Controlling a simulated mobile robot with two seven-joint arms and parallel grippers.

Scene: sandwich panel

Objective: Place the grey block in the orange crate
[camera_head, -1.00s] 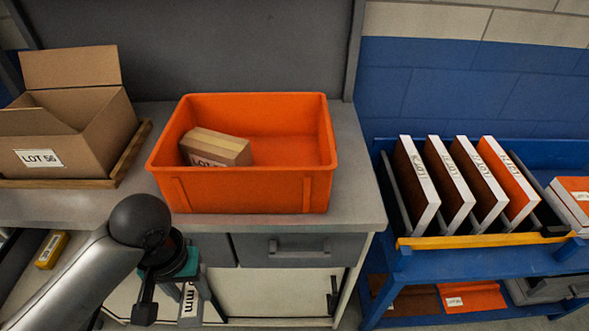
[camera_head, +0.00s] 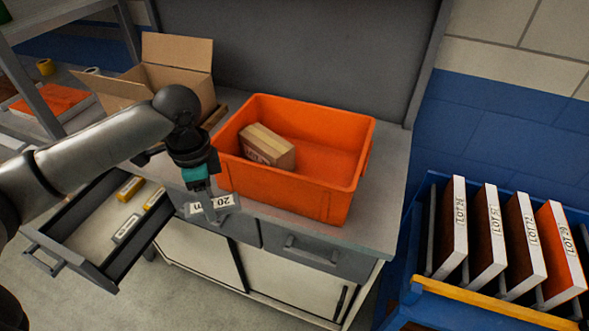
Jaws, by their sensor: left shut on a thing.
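The grey block (camera_head: 222,203) has a white label with black print. My left gripper (camera_head: 205,196) is shut on it and holds it in front of the orange crate's front left side, over the bench front. The block looks outside the crate and below its rim. The orange crate (camera_head: 285,193) stands on the grey bench and is open at the top. A cardboard-brown box lies tilted inside it on the left, with free floor to its right. My right gripper is not in view.
An open drawer (camera_head: 72,248) at the lower left holds several small yellow and grey blocks. An open cardboard box (camera_head: 180,78) stands behind my left arm. A blue cart (camera_head: 420,285) with upright labelled panels stands at the right. The bench right of the crate is clear.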

